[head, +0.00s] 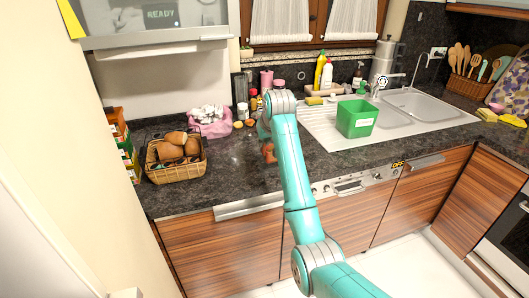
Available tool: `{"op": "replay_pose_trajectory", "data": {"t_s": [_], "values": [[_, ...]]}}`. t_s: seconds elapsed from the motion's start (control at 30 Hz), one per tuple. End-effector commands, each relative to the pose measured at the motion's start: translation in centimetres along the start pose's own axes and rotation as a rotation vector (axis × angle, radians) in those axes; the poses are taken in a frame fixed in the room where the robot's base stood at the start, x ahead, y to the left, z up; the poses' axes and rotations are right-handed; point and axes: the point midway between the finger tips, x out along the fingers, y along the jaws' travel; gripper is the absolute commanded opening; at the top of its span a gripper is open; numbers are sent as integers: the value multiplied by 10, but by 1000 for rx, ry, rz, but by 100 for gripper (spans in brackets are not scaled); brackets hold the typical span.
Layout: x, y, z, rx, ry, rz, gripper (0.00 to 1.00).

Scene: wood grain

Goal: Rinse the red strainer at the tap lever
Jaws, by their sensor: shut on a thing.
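My gripper (265,141) is over the dark counter, left of the sink, mostly hidden behind my wrist. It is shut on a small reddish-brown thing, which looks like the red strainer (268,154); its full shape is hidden. The tap lever (382,80) is at the back of the sink, well to the right of my gripper and apart from it. The sink (411,102) has two basins and a drainboard on its left.
A green labelled bin (357,119) stands on the drainboard between my gripper and the tap. Bottles (323,73) stand behind it. A wicker basket (177,171) and a pink basket (211,126) are at the left. Some counter in front of the drainboard is clear.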

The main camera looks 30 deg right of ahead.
Motion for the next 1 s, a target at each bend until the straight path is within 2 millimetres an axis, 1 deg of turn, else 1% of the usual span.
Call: {"op": "replay_pose_trajectory", "data": {"t_s": [0.17,0.3,0.4,0.77,0.8,0.87,1.0], "values": [[13,0,9,0,0,0,0],[28,0,20,0,-1,0,0],[36,0,24,0,2,0,0],[39,0,26,0,1,0,0],[38,0,26,0,2,0,21],[38,0,26,0,2,0,36],[38,0,26,0,2,0,36]]}}
